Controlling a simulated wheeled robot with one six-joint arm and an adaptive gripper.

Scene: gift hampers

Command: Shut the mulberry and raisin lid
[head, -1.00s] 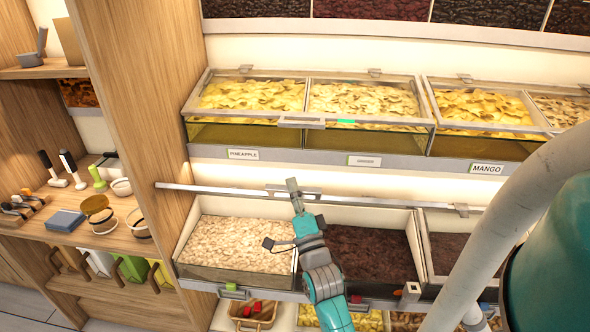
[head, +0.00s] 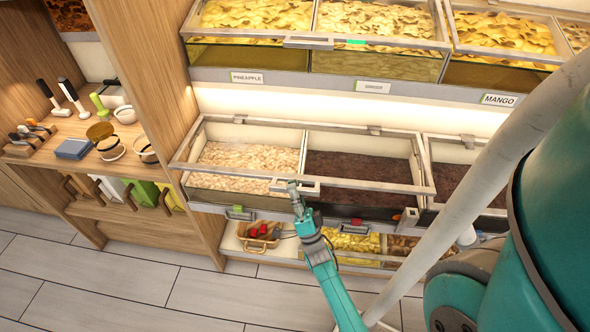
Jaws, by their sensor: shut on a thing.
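The mulberry and raisin lid (head: 222,172) is a clear panel in a metal frame, spanning a bin of pale pieces (head: 250,157) and a bin of dark pieces (head: 360,168) on the middle shelf. It lies low over both bins, its front bar close to the front rim. I cannot tell whether it touches the rim. My gripper (head: 294,188) is shut on the lid's handle (head: 310,188) at the middle of the front bar. The fingertips partly cover the handle.
Pineapple, ginger and mango bins with lids down (head: 325,42) stand on the shelf above. Below are a basket with red items (head: 258,236) and more bins. A wooden upright (head: 150,90) borders the left side. Tiled floor (head: 120,275) is clear at lower left.

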